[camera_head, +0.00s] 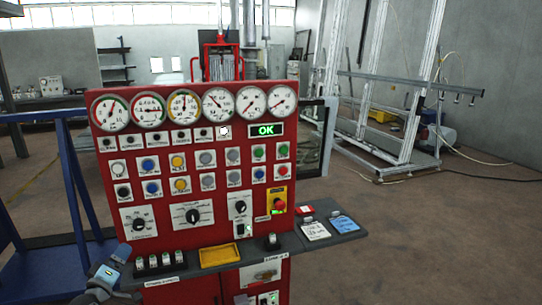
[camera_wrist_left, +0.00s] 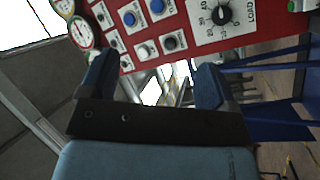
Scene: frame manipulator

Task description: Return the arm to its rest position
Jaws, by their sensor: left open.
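My left gripper (camera_head: 117,264) is at the lower left of the head view, in front of the lower left part of a red control panel (camera_head: 270,190). In the left wrist view, the left gripper (camera_wrist_left: 155,75) has its two dark fingers well apart with nothing between them. The panel's face (camera_wrist_left: 180,25) shows beyond the fingertips, with buttons and a dial, and the fingers look apart from it. My right gripper is in neither view.
A shelf (camera_head: 345,232) with several switches juts from the panel and holds a yellow tray (camera_head: 220,256). A blue frame (camera_head: 75,190) stands left of the panel. A metal frame (camera_head: 415,100) stands at the back right. The floor at right (camera_head: 460,220) is clear.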

